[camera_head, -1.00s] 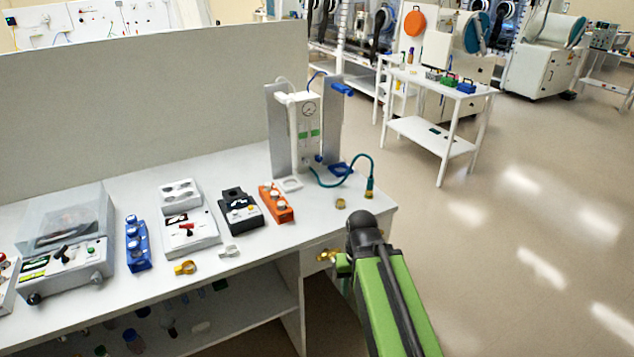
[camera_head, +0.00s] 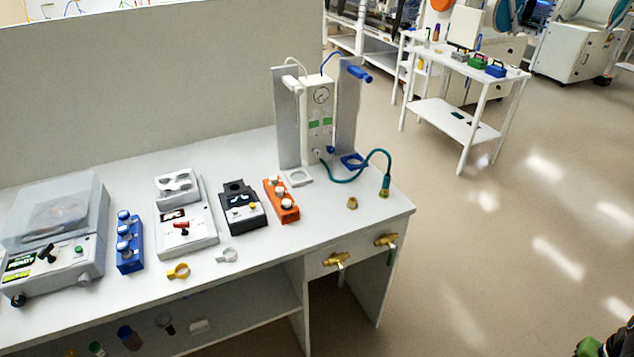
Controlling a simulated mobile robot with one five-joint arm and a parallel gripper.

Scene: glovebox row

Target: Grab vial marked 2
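An orange rack (camera_head: 281,201) further right holds several more small capped vials (camera_head: 281,198). Any numbers on the vials are too small to read, so I cannot tell which one is marked 2. My gripper is not in view. Only a green and black piece of my arm shows at the bottom right corner, far from both racks.
Between the racks stand a white device (camera_head: 187,232) and a black device (camera_head: 241,213). A clear-lidded machine (camera_head: 53,235) is at left. A gauge stand (camera_head: 318,115) with a green hose (camera_head: 376,156) is at the back right. Brass valves (camera_head: 338,260) jut from the bench front. Floor at right is clear.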

